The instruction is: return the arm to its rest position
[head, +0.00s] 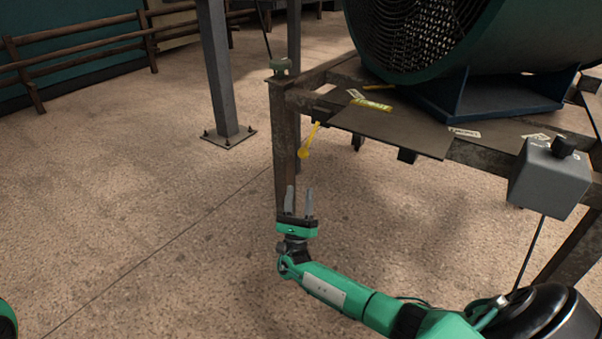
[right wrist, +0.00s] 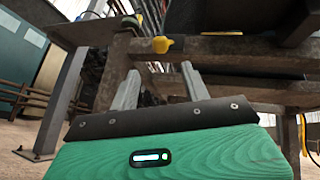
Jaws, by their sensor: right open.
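My right gripper (head: 299,201) is open and empty in the head view, its grey fingers pointing away from me in front of the metal frame's near leg. Its two fingers also show in the right wrist view (right wrist: 160,88), apart, with nothing between them. My green right arm (head: 335,292) reaches in from the lower right. Only a small green part of my own body shows at the lower left edge; my left gripper is out of the picture.
A rusty metal frame (head: 284,150) carries a large green fan housing (head: 490,45) on a blue base. A yellow handle (head: 308,142) hangs at its corner. A grey box (head: 549,178) stands at the right. A steel post (head: 218,70) stands behind. The floor at left is clear.

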